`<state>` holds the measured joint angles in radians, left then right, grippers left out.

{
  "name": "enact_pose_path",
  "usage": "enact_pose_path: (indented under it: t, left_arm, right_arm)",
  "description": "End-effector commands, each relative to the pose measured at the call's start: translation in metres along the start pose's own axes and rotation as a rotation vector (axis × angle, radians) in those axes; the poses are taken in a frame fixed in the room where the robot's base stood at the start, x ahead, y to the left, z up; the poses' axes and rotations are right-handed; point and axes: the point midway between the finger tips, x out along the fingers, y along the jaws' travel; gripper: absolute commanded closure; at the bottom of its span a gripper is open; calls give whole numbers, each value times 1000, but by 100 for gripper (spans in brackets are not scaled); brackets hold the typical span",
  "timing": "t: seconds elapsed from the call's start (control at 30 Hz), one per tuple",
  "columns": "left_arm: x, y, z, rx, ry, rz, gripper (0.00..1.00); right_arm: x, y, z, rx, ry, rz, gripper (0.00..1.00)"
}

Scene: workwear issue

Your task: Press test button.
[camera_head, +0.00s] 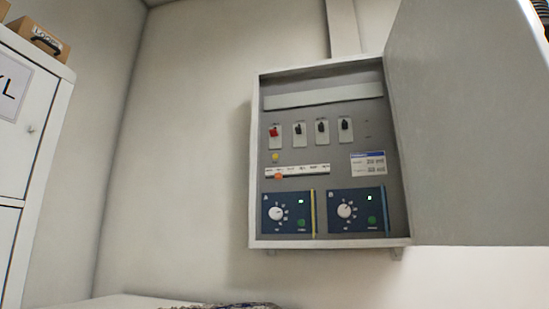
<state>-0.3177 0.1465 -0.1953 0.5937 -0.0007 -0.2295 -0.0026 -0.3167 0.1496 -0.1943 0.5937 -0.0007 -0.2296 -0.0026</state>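A grey wall-mounted control cabinet (254,160) stands open at the centre right. At its bottom are two blue modules, A (271,229) and B (345,225). Each has a white dial, a small lit green square and a round green button, one on A (302,223) and one on B (371,220). Above are a yellow button (275,157), a red switch (274,132) and three black switches (322,127). An orange marker (279,176) sits on a white scale strip. Small labels are unreadable, so I cannot tell which is the test button. Neither gripper is in view.
The cabinet's open grey door (470,130) fills the right side. White lockers (45,150) stand at the left, with a brown box (38,38) on top. A pale surface (125,302) shows at the bottom edge. The wall left of the cabinet is bare.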

Motion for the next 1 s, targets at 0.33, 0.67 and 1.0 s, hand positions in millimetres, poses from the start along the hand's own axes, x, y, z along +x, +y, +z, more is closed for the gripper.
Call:
enact_pose_path:
  t: [0.33, 0.67, 1.0]
  left_arm:
    - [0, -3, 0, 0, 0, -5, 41]
    - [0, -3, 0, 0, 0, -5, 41]
    - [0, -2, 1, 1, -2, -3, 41]
  right_arm:
    - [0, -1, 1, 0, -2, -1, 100]
    - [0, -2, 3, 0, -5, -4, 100]
    - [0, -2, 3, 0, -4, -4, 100]
